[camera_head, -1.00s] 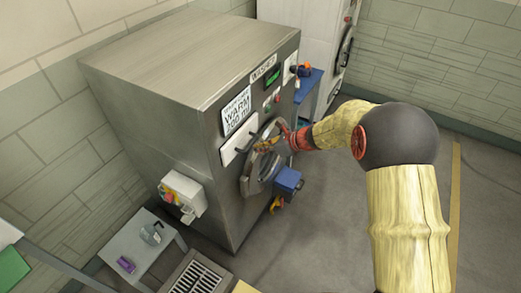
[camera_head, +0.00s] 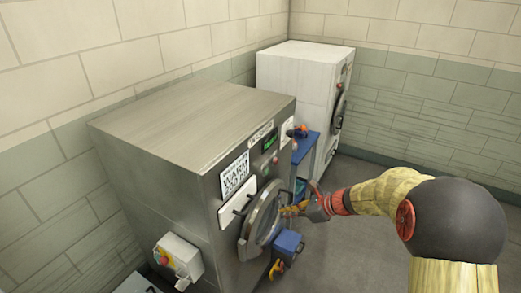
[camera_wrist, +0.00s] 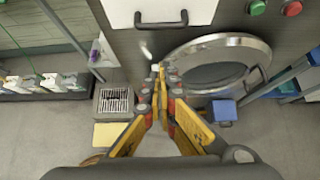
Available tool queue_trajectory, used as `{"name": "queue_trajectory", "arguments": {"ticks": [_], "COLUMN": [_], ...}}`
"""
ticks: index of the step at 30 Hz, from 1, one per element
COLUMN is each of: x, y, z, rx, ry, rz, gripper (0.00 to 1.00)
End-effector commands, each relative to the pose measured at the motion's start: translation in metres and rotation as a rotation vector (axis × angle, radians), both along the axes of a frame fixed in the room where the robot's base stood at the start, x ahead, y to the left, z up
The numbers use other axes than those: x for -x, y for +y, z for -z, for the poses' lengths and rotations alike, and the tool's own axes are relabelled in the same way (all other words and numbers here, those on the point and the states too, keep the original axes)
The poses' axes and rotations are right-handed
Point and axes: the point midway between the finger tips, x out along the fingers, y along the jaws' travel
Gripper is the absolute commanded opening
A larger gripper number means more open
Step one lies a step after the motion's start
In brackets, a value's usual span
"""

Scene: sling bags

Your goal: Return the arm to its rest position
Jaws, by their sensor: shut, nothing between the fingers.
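My arm reaches in from the right in the head view, with its yellow padded sleeve and dark round elbow. My gripper (camera_head: 286,210) is in front of the round door (camera_head: 262,217) of the steel washer (camera_head: 190,130). In the wrist view my gripper (camera_wrist: 158,72) has its yellow fingers brought together at the tips, with nothing between them. The door's metal ring (camera_wrist: 262,50) lies just beyond and to the right of the fingertips. I cannot tell whether the fingertips touch it.
A blue box (camera_head: 288,242) sits low beside the washer door. A white machine (camera_head: 295,85) stands behind. A control box (camera_head: 178,260) is on the washer's left side. A floor grate (camera_wrist: 113,100) and shelf of cartons (camera_wrist: 50,82) lie left. Floor at right is open.

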Motion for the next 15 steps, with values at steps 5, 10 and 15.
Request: {"name": "queue_trajectory", "arguments": {"ticks": [5,10,15], "x": [0.001,0.053,0.123], "y": [0.000,0.001,-0.005], "z": [0.001,0.033,0.024], "rx": [0.043,0.218,0.441], "ry": [-0.053,-0.121,-0.247], "rz": [-0.061,-0.351,-0.742], "gripper": [0.00,0.00,0.00]}}
